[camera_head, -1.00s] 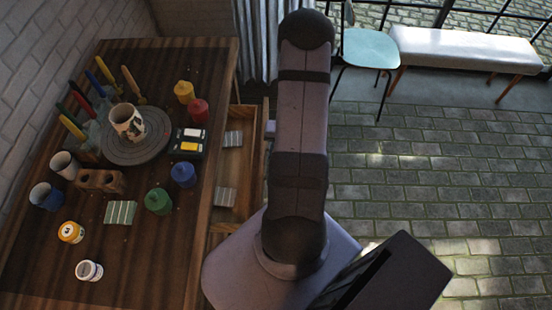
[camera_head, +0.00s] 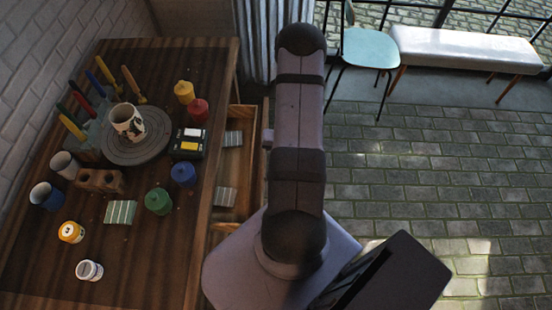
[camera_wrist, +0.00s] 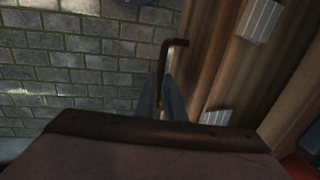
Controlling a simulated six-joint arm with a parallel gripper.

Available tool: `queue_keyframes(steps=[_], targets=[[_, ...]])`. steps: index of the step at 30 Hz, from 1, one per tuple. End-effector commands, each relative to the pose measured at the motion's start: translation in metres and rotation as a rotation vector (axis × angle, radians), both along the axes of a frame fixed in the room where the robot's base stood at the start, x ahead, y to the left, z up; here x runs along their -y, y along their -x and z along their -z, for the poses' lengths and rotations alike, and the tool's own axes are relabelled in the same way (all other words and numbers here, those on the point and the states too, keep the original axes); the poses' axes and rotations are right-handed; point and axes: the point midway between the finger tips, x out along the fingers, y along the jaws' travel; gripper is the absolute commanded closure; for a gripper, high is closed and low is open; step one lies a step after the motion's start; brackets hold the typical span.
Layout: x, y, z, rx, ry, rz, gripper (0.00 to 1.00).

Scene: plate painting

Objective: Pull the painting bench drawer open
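The painting bench drawer (camera_head: 241,160) stands out from the right side of the wooden bench, partly open, with pale striped tiles inside. My arm covers part of its front. In the wrist view, the drawer's dark bar handle (camera_wrist: 176,43) stands off the wooden drawer front (camera_wrist: 196,70). My gripper (camera_wrist: 162,80) has its grey fingers on either side of the bar, close against it, and looks shut on it. The near end of the bar is hidden behind the fingers. In the head view my arm mostly hides the gripper.
The bench top (camera_head: 150,240) holds a mug on a turntable (camera_head: 140,148), paint pots, brushes, cups and a paint box (camera_head: 188,143). A blue chair (camera_head: 367,48) and a padded bench (camera_head: 465,48) stand at the back right. The brick floor right of my arm is clear.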

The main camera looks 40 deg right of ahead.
Motion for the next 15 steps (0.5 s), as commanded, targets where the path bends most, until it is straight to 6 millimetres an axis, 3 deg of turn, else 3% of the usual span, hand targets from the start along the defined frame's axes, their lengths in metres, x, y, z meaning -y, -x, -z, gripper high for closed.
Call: queue_keyframes(steps=[7, 15], targets=[[0.011, 0.009, 0.001, 0.001, 0.001, 0.005, 1.00], [0.051, 0.048, 0.001, 0.003, 0.003, 0.008, 1.00]])
